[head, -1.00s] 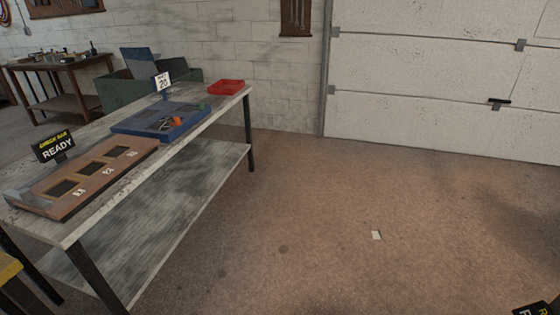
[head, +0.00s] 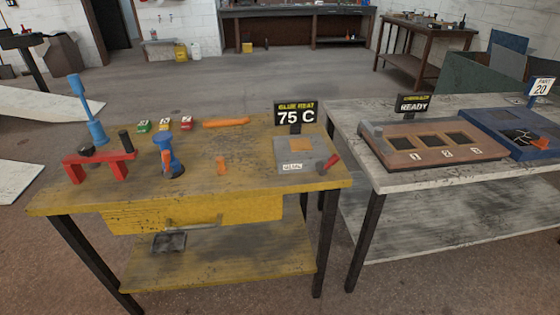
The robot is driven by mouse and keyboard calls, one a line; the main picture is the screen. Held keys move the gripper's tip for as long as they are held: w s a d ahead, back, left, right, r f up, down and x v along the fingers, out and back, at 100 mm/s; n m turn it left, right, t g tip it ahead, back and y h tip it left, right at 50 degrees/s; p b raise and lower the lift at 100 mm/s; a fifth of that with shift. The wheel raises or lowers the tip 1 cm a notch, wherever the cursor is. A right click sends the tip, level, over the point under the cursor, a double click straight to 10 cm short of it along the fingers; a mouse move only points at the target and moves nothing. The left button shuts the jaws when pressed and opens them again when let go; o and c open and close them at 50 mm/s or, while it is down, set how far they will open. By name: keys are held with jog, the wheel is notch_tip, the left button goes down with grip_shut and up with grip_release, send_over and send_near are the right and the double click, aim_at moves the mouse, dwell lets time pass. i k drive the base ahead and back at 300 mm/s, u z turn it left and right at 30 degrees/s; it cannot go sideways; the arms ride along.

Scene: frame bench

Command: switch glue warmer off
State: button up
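The glue warmer (head: 302,165) is a grey plate unit with an orange square on top, at the right end of the yellow bench (head: 240,183). A small white label sits on its front. A red lever or handle (head: 332,161) sticks out at its right side, tilted up to the right. Behind it a black sign (head: 295,113) reads "GLUE HEAT 75 C". My gripper is not in view.
A blue tool (head: 170,160), a red stand (head: 100,163), small coloured boxes (head: 164,125) and orange items (head: 226,123) lie on the yellow bench. The grey bench (head: 400,184) with the "READY" sign (head: 414,104) stands close on the right. Floor before the benches looks clear.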

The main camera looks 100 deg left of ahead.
aim_at(322, 169)
jog(key=u, duration=2.55)
jog(key=i, duration=0.5)
jog(key=u, duration=0.15)
jog(key=k, duration=0.45)
jog(key=u, duration=0.15)
